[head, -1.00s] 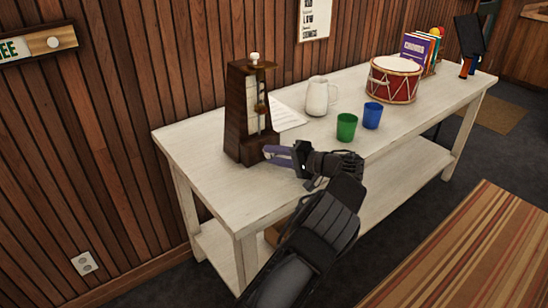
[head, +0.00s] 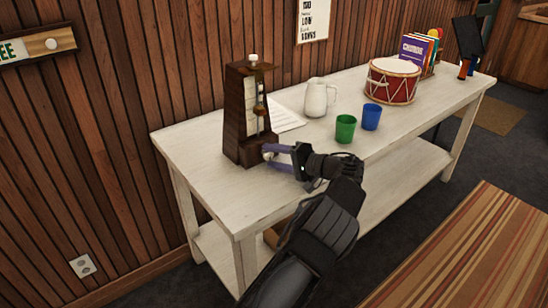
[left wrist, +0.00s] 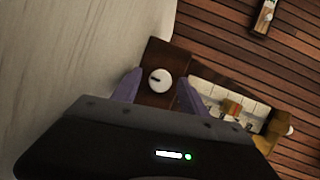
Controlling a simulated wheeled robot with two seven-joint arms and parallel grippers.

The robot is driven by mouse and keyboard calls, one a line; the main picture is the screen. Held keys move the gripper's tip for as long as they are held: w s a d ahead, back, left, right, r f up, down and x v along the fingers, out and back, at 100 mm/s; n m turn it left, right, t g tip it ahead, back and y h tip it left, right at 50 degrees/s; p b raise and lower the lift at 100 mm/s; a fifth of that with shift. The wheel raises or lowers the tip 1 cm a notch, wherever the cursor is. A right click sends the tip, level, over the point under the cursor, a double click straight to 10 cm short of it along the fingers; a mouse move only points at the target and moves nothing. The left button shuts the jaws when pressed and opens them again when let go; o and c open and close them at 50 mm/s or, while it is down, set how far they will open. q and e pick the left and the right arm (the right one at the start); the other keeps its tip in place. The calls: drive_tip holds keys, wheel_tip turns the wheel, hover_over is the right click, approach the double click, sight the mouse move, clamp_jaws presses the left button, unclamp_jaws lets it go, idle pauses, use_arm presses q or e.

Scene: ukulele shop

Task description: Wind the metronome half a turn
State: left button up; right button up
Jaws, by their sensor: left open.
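A dark wooden metronome (head: 236,117) stands upright at the left end of the white table, with a pale scale and pendulum on its front. In the left wrist view its brown base (left wrist: 157,57) carries a round white winding knob (left wrist: 160,81) with a dark mark. My left gripper (head: 268,154) is at the metronome's lower front. Its two purple fingers (left wrist: 156,85) are open, one on each side of the knob, with gaps showing. In the head view the knob is largely hidden by the fingers. My right gripper is not in view.
The white table (head: 205,192) also holds a paper sheet (head: 286,118), a white pitcher (head: 316,97), a green cup (head: 345,128), a blue cup (head: 371,117) and a red drum (head: 392,83). The plank wall (head: 130,100) is close behind the metronome.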

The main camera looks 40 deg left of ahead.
use_arm(q)
drive_tip(key=shift+w+d+r, duration=0.1)
drive_tip(key=shift+d+r, duration=0.15)
drive_tip(key=shift+d, duration=1)
drive_tip(key=shift+w+d+r, duration=0.1)
drive_tip(key=shift+d+r, duration=0.1)
drive_tip(key=shift+d, duration=1.1)
drive_tip(key=shift+w+d+r, duration=0.1)
drive_tip(key=shift+d+r, duration=0.15)
drive_tip(key=shift+d, duration=1)
